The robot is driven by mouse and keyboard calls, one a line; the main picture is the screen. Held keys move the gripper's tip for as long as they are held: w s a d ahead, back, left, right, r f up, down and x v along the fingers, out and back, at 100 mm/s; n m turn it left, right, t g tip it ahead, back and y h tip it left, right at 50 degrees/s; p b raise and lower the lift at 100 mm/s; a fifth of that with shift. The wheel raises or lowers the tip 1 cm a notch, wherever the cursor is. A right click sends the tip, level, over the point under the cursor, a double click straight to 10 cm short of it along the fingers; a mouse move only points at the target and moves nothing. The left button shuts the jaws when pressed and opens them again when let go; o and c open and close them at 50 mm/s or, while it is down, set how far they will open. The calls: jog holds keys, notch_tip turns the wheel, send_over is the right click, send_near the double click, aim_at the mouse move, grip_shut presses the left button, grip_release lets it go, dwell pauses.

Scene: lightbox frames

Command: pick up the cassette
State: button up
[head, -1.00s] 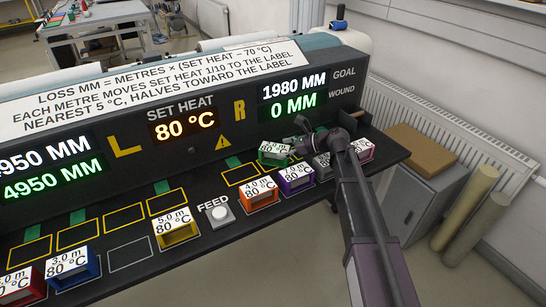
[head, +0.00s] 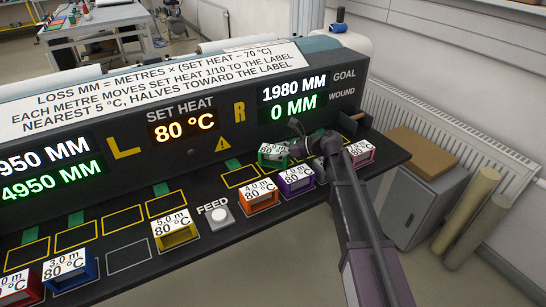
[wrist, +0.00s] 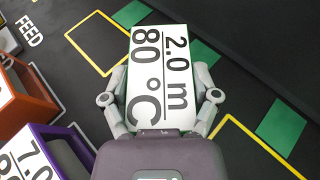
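A green cassette (head: 272,155) with a white "2.0 m 80 °C" label is at the right part of the dark bench, among the yellow outlines. In the wrist view the cassette (wrist: 160,80) fills the middle, label toward the camera. My gripper (wrist: 162,90) has one finger along each long side of it, seemingly pressed against it. In the head view my gripper (head: 298,145) is at the cassette's right end, partly hidden by its own wrist. I cannot tell whether the cassette touches the bench.
Orange (head: 259,195), purple (head: 296,180) and pink (head: 361,153) cassettes stand near the front edge, close to my arm. A yellow cassette (head: 175,230) stands left of the FEED button (head: 220,215). The display panel (head: 190,120) rises behind. An empty yellow outline (head: 240,177) lies left of the green cassette.

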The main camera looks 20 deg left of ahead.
aim_at(277, 150)
jog(key=c, duration=0.3)
jog(key=shift+r, duration=0.1)
notch_tip(277, 150, up, 10)
jog(key=p, duration=1)
dwell(0.6)
